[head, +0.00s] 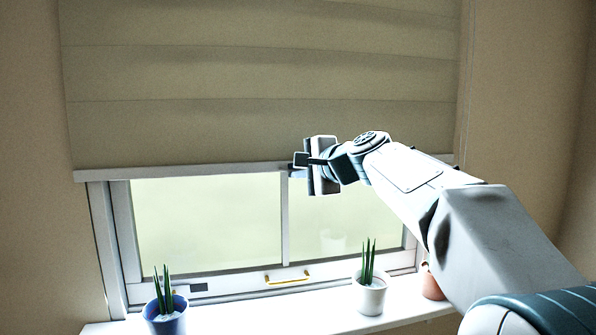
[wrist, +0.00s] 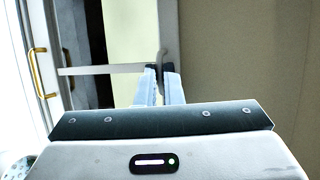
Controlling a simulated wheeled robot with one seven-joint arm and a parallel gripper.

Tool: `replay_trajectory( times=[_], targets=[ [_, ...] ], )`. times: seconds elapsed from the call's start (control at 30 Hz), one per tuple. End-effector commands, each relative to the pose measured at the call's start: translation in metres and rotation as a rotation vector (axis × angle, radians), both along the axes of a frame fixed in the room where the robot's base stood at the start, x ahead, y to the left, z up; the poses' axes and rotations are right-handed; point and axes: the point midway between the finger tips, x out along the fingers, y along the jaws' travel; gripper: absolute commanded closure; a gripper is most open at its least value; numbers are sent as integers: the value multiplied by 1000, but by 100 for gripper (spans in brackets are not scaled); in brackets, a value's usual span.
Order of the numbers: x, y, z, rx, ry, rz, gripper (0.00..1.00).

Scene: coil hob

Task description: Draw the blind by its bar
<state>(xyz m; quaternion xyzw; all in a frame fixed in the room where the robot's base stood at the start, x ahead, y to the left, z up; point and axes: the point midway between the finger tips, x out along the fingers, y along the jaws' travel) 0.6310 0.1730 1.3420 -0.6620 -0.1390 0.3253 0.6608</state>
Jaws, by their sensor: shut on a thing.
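The blind (head: 260,85) is a beige fabric sheet with horizontal folds, hanging over the upper part of the window. Its pale bar (head: 180,171) runs along the lower edge, above the open lower part of the glass. My gripper (head: 298,160) is at the bar near the middle of its length, shut on it. In the wrist view the fingers (wrist: 160,72) close at the edge of the bar (wrist: 171,28), with the blind (wrist: 240,50) to the right. The fingers hide the gripped piece of the bar.
The window (head: 210,220) has a brass handle (head: 287,277) on its lower frame. On the white sill (head: 250,314) stand a blue pot (head: 166,318) with a plant, a white pot (head: 369,296) with a plant, and a terracotta pot (head: 431,286) partly behind my arm.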

Motion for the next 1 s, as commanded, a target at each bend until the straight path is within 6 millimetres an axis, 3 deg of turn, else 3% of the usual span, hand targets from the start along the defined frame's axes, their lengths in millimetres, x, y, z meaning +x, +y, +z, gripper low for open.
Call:
replay_trajectory(
  times=[0.6, 0.8, 1.0],
  targets=[
    [0, 0, 133, -1, -5, 0, 100],
    [0, 0, 168, -2, -4, 0, 100],
    [0, 0, 189, -1, -3, -1, 100]
  ],
)
